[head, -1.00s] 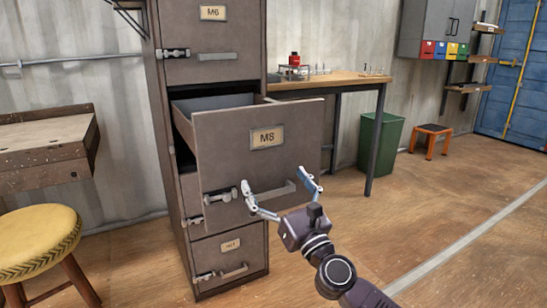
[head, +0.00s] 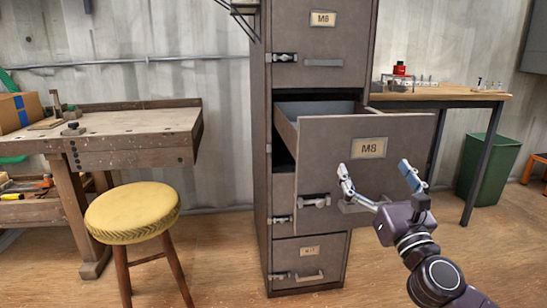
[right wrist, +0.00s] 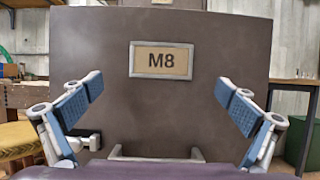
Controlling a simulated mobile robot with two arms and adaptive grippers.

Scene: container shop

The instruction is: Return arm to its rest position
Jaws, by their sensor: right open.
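My right gripper (head: 378,178) is open and empty in front of the pulled-out cabinet drawer (head: 318,158) in the head view. The drawer front carries an M8 label (head: 368,148). In the right wrist view the two blue-padded fingers (right wrist: 158,104) stand wide apart, with the label (right wrist: 161,60) between and above them. The drawer handle (right wrist: 157,153) shows low between the fingers, with nothing gripped. In the head view the handle (head: 352,207) is partly hidden behind my gripper. My left gripper is not in view.
The grey filing cabinet (head: 262,190) has closed drawers above and below. A yellow stool (head: 133,210) and a workbench (head: 130,120) stand at left. A table (head: 450,97) and green bin (head: 497,168) are at right. Open floor (head: 220,270) lies between stool and cabinet.

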